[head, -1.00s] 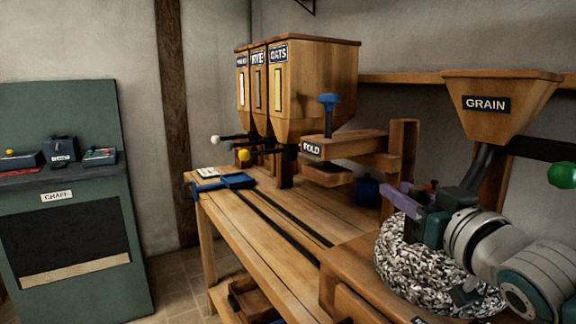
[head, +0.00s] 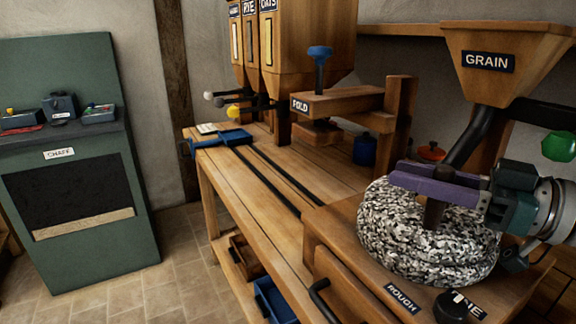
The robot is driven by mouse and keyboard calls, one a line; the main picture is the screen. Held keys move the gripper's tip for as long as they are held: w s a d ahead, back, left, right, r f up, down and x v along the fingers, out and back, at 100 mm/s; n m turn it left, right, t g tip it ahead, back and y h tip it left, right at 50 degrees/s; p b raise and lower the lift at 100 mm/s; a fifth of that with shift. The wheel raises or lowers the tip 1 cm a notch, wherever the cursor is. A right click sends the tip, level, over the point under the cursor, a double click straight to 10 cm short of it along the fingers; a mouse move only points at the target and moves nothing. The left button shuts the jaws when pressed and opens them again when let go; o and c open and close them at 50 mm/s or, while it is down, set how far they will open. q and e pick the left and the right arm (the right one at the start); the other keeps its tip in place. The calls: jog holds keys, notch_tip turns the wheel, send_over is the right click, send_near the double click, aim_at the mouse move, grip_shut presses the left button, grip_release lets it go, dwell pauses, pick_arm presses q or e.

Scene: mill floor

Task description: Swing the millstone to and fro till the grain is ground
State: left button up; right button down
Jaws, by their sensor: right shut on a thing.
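The millstone (head: 395,245) is a round, speckled black-and-white stone on a wooden stand at the right. A brown upright wooden handle (head: 432,217) stands at its top. My right gripper (head: 430,182), with purple fingers and a dark teal body, comes in from the right and is shut on this handle, just above the stone. The fingers hide the handle's upper part. A wooden hopper (head: 545,65) labelled GRAIN is above and behind the stone, with a dark chute (head: 470,140) slanting down towards it. No grain shows. My left gripper is out of view.
A knob (head: 458,304) with ROUGH and a partly hidden label is on the stand's front. A long wooden bench (head: 255,205) with dark rails, a FOLD press (head: 345,103) and grain bins (head: 300,45) stands left of it. A green CHAFF cabinet (head: 85,255) is farther left, with floor between.

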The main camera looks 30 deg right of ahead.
jog(key=shift+s+n+g+y, duration=0.2)
jog(key=shift+n+g+y, duration=0.2)
jog(key=shift+y, duration=0.1)
jog(key=c, duration=0.6)
grip_release()
jog(key=shift+s, duration=0.1)
jog(key=v, duration=1)
